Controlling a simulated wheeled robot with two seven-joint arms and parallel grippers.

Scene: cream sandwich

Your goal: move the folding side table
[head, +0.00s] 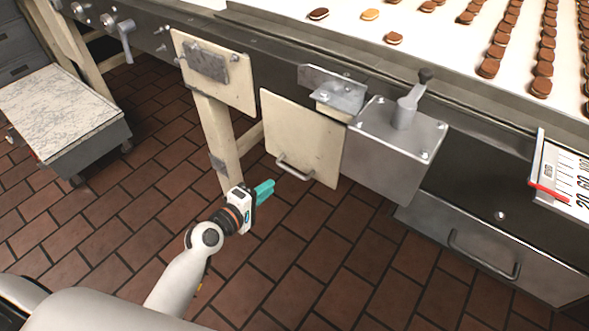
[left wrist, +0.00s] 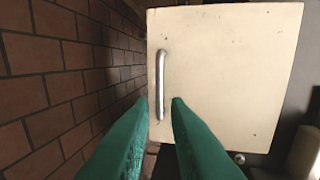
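A cream square panel (head: 298,140) with a metal bar handle (head: 293,168) hangs down against the side of the conveyor machine; it looks like the folding side table, folded down. The panel (left wrist: 225,75) fills much of the left wrist view, with its handle (left wrist: 161,85) upright there near the panel's left edge. My left gripper (head: 265,190) has teal fingers and is a little left of and below the handle in the head view. Its fingertips (left wrist: 159,102) are apart, with nothing between them, and the handle's end shows at the gap. My right gripper is not in view.
The conveyor (head: 440,40) carries rows of brown cookies. A marble-topped cart (head: 60,110) stands left. The tiled floor below is clear.

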